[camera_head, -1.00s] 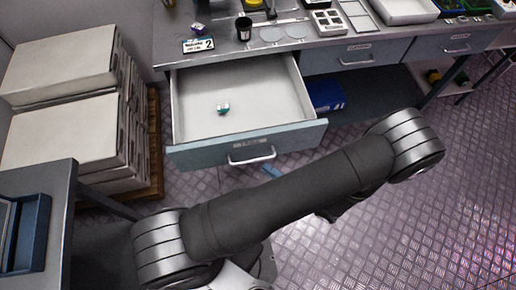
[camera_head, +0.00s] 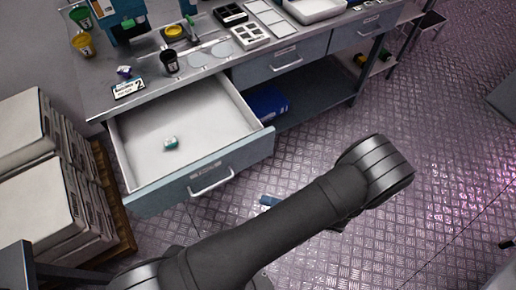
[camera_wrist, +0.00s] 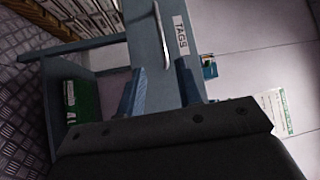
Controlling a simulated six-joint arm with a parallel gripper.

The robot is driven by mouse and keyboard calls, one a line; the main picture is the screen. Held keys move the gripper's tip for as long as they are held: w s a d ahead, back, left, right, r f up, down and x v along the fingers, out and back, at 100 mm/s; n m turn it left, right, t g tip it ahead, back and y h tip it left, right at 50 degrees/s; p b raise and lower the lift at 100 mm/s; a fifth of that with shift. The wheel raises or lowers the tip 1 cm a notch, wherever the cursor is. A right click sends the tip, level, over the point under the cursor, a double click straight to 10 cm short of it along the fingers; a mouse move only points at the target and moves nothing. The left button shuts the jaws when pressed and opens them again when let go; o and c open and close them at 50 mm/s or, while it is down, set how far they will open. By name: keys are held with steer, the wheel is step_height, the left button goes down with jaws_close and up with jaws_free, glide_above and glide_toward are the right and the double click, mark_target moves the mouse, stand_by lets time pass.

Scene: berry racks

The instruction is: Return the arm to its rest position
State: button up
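My arm (camera_head: 275,222) stretches across the lower part of the head view, above the floor and in front of the open drawer. My gripper is not clearly visible there. In the wrist view my gripper (camera_wrist: 160,84) shows two bluish fingers spread apart, with nothing seen between them. The drawer front behind them carries a handle and a TAGS label (camera_wrist: 181,36).
The pulled-out drawer (camera_head: 205,180) holds a small teal-and-white item (camera_head: 171,143). The workbench (camera_head: 200,72) carries cups and trays. Stacked white boxes (camera_head: 45,210) stand at left. A small blue piece (camera_head: 270,201), unclear what, shows beside my arm.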

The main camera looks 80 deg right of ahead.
mark_target(214, 185)
steer(key=w, duration=0.5)
steer(key=w+r, duration=0.1)
steer(key=w, duration=0.5)
steer(key=w+r, duration=0.1)
steer(key=w, duration=0.5)
steer(key=shift+w+r, duration=0.15)
steer(key=s+f, duration=0.2)
steer(key=s, duration=1.5)
steer(key=shift+s+f, duration=0.15)
steer(key=shift+w+a+r, duration=0.1)
steer(key=shift+w+r, duration=0.3)
steer(key=shift+w, duration=2.45)
steer(key=shift+w+d+r, duration=0.1)
steer(key=shift+w+r, duration=0.25)
steer(key=shift+w, duration=2.55)
steer(key=shift+w+a+r, duration=0.1)
steer(key=shift+w+r, duration=0.3)
steer(key=shift+w, duration=2.6)
